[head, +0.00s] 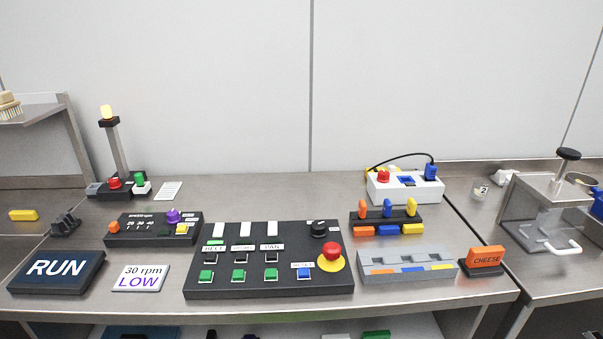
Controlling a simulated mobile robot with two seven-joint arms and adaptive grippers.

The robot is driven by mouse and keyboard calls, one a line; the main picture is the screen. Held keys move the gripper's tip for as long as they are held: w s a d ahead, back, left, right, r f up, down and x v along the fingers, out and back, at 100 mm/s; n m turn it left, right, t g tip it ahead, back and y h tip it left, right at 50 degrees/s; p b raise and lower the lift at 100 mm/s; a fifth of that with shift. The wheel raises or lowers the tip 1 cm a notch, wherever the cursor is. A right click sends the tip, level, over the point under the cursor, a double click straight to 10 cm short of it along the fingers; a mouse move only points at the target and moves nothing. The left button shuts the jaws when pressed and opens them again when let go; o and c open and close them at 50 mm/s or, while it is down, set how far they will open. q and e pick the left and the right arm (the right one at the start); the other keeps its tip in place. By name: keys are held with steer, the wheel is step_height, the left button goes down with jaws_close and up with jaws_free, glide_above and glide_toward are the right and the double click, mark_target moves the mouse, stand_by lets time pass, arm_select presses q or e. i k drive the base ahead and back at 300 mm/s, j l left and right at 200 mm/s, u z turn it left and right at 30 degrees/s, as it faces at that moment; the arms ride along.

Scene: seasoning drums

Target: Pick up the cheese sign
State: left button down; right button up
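The cheese sign (486,257) is an orange plate with dark "CHEESE" lettering. It stands tilted back in a black base (481,270) near the front right corner of the steel table. It is just right of a grey slotted block. Neither of my grippers shows in the head view, so nothing is seen touching the sign.
Left of the sign is the grey block (405,262) with coloured tabs; behind it are a black rack (388,230) and a white box (405,191) with a cable. A black control panel (262,287) fills the middle. A gap separates the right table, which holds a steel machine (535,215).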

mark_target(484, 256)
steer(key=z, duration=1.3)
